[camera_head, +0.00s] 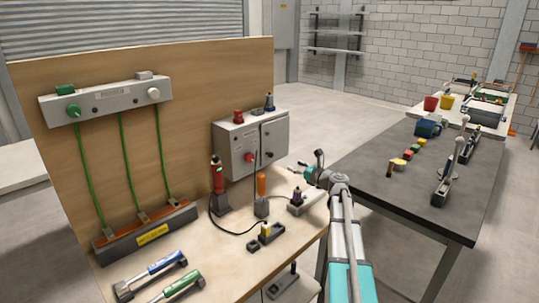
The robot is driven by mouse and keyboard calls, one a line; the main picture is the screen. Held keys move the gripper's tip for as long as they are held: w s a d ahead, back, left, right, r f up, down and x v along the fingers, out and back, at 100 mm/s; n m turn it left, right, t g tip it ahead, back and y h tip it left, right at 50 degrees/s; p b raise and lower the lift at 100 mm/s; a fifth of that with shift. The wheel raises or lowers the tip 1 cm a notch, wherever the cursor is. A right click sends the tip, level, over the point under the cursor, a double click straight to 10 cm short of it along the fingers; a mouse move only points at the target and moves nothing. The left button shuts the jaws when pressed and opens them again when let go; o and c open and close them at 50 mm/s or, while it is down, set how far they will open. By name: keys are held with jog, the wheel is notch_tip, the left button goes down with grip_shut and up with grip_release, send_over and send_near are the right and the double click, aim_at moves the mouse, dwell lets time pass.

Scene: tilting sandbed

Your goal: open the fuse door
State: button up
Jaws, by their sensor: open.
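A grey metal box (236,151) is fixed to the wooden back board, right of its middle. A narrower door panel (274,136) makes up its right part and looks shut, with a small dark latch or handle near its left edge. I take this panel for the fuse door; no label is readable. A red knob (249,157) is on the box's left front. My gripper (293,169) is open, in front of the box, to the right of and lower than the door. It appears apart from the door and empty, though its fingers are small in view.
On the bench below stand a red-topped tool (218,178), an orange-handled tool (261,187) and a purple-topped piece (297,197). A dark cable loops between them. A dark table (400,200) with several items stands right.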

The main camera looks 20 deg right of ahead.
aim_at(272, 155)
jog(key=shift+w, duration=0.1)
jog(key=x, duration=1.3)
jog(key=shift+w+a, duration=0.15)
jog(key=shift+w, duration=0.15)
grip_shut()
dwell(0.4)
